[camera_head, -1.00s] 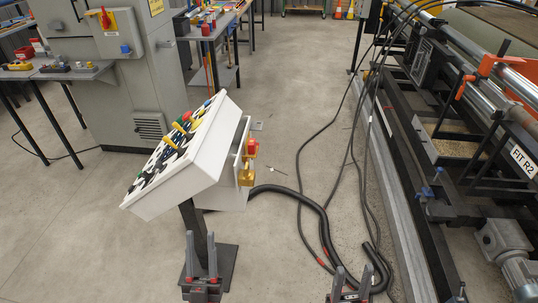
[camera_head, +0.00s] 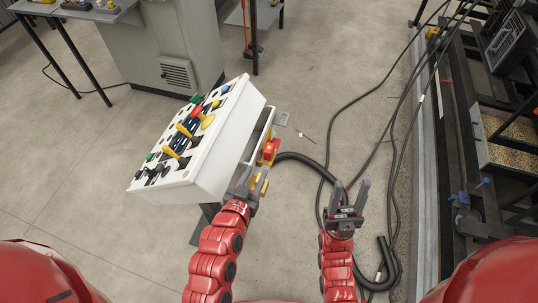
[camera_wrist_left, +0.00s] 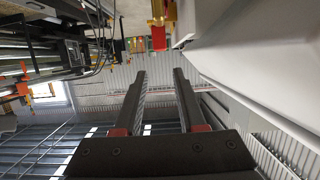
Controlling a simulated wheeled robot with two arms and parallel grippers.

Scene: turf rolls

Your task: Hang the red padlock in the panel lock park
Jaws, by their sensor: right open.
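The white control panel (camera_head: 222,150) stands tilted on a post, with coloured knobs and levers on its face. On its right side is a red piece (camera_head: 269,149) with yellow around it; I cannot tell whether it is the red padlock or a switch. Yellow-brass pieces (camera_head: 259,184) sit below it, partly behind my left gripper (camera_head: 247,184). In the left wrist view the red piece (camera_wrist_left: 158,42) is beyond the open, empty fingers (camera_wrist_left: 159,76). The lock park is not clearly identifiable. My right gripper (camera_head: 346,199) is open and empty, right of the panel.
A thick black hose (camera_head: 320,168) and cables (camera_head: 390,130) lie on the floor to the right. A grey cabinet (camera_head: 163,50) stands behind the panel. Machinery (camera_head: 490,120) lines the right edge. The floor between panel and cabinet is clear.

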